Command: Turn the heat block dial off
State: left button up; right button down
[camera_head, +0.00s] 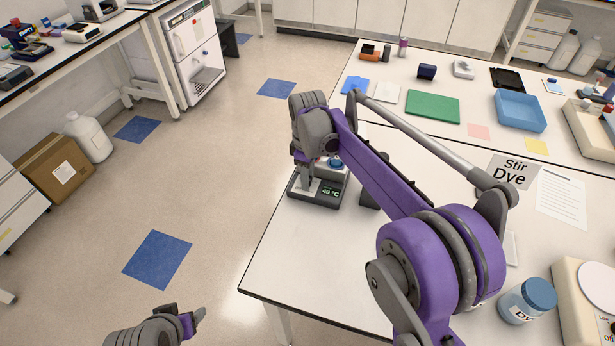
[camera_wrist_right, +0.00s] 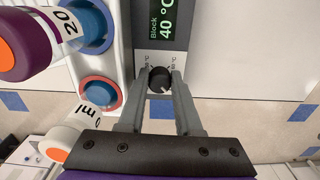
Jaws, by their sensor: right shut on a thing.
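The heat block (camera_head: 312,199) stands near the left edge of the right-hand table, partly hidden by my right arm. Its green display (camera_head: 331,191) reads 40 °C, and the reading also shows in the wrist view (camera_wrist_right: 166,18). The black dial (camera_wrist_right: 160,80) is below the display in the wrist view. My right gripper (camera_wrist_right: 163,84) has one finger on each side of the dial and is shut on it. My left gripper (camera_head: 194,321) is at the bottom edge, over the floor, away from the table.
A blue-ringed well (camera_wrist_right: 97,22) and a red-ringed well (camera_wrist_right: 101,92) sit beside the dial, with labelled tubes (camera_wrist_right: 32,42) close to the gripper. A green mat (camera_head: 432,107), blue tray (camera_head: 519,111) and "Stir Dye" sign (camera_head: 512,171) lie on the table. The floor at left is mostly open.

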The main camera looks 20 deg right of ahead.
jog(key=shift+n, duration=0.3)
dwell(0.4)
jog(key=c, duration=0.6)
grip_release()
